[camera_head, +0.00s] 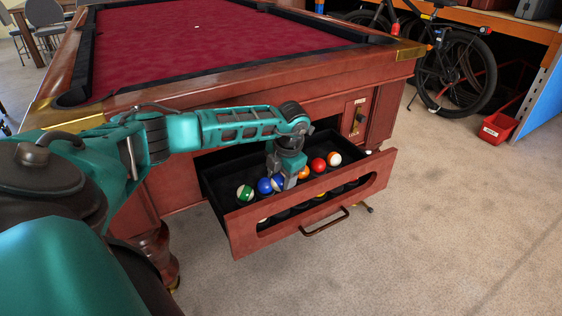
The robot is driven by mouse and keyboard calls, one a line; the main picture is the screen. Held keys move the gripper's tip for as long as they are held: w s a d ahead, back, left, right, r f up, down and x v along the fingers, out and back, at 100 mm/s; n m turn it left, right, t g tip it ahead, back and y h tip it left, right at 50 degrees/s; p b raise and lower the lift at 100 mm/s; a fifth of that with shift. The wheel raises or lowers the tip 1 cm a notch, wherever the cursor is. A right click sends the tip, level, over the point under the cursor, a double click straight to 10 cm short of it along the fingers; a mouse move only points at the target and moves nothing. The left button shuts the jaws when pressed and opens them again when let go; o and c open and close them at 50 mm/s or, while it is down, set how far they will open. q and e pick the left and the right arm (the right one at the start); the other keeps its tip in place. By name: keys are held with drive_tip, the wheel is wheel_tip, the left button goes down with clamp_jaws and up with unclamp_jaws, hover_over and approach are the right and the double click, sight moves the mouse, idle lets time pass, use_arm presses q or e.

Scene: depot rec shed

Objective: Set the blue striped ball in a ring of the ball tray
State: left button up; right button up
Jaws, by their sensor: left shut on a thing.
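My left gripper (284,181) reaches down into the open drawer of the pool table. It is shut on the blue striped ball (278,183), which is partly hidden by the fingers. The ball tray (297,208) is black and lies inside the drawer, with a row of balls and several dark rings near the drawer front. I cannot tell whether the held ball touches its ring. My right gripper is not in view.
A green striped ball (245,193) and a blue ball (264,186) sit left of the gripper. A yellow-orange ball (304,172), a red ball (318,165) and an orange striped ball (334,158) sit right. The drawer front (300,219) stands before them; the table rim (240,80) is behind.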

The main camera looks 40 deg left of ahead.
sight(282, 186)
use_arm(q)
drive_tip(key=shift+f+b, duration=0.3)
drive_tip(key=shift+f, duration=1.75)
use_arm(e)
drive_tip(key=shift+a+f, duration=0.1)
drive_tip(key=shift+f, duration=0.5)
use_arm(q)
drive_tip(key=o, duration=1.2)
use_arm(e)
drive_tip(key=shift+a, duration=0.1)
use_arm(q)
drive_tip(key=shift+w+d+r, duration=0.1)
drive_tip(key=shift+r, duration=0.4)
wheel_tip(282, 186, up, 12)
drive_tip(key=d+p, duration=0.2)
drive_tip(key=p, duration=0.2)
drive_tip(key=shift+s, duration=0.25)
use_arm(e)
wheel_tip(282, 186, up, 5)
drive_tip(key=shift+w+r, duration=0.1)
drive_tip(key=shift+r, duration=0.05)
use_arm(q)
drive_tip(key=shift+d, duration=0.15)
